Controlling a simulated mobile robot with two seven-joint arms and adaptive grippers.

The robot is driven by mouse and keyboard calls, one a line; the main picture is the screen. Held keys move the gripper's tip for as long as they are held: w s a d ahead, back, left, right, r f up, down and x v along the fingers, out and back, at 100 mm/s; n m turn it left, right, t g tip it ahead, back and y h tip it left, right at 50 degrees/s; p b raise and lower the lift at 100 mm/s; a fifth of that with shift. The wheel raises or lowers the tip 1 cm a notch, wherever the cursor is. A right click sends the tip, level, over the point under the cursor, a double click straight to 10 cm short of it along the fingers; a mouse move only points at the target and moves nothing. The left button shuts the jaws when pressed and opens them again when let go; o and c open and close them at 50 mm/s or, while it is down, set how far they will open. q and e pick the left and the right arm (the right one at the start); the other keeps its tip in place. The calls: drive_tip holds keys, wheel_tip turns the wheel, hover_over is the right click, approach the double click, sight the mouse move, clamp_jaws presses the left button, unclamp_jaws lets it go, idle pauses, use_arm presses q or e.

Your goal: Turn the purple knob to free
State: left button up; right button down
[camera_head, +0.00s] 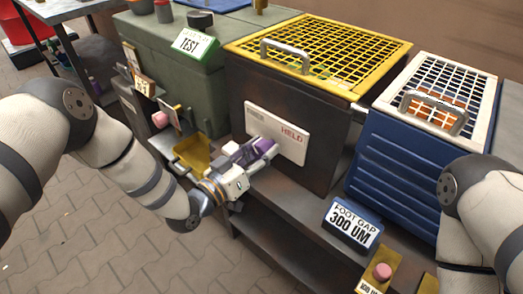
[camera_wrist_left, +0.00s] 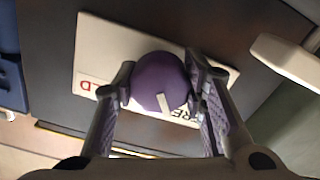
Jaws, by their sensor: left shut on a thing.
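The purple knob (camera_wrist_left: 158,80) is round with a white pointer mark and sits on a white plate (camera_wrist_left: 105,42). In the head view the knob (camera_head: 265,145) and plate (camera_head: 293,122) are on the front of the dark box. The plate has red HELD lettering at its right and a fainter label at its left. In the left wrist view black letters "FRE" show partly, and the white mark slants toward them. My left gripper (camera_head: 257,151) is shut on the knob, one finger on each side (camera_wrist_left: 160,88). My right gripper is out of view; only its arm shows.
The dark box has a yellow mesh lid (camera_head: 320,50) with a handle. A blue crate (camera_head: 397,165) with a white grid top stands right of it. A FOOT GAP 300 UM sign (camera_head: 351,226) stands on the bench. A yellow tray (camera_head: 193,152) and green box (camera_head: 180,65) are left.

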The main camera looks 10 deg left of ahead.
use_arm(q)
drive_tip(key=shift+n, duration=0.4)
drive_tip(key=o, duration=1.2)
drive_tip(key=shift+s, duration=0.1)
drive_tip(key=v, duration=1.2)
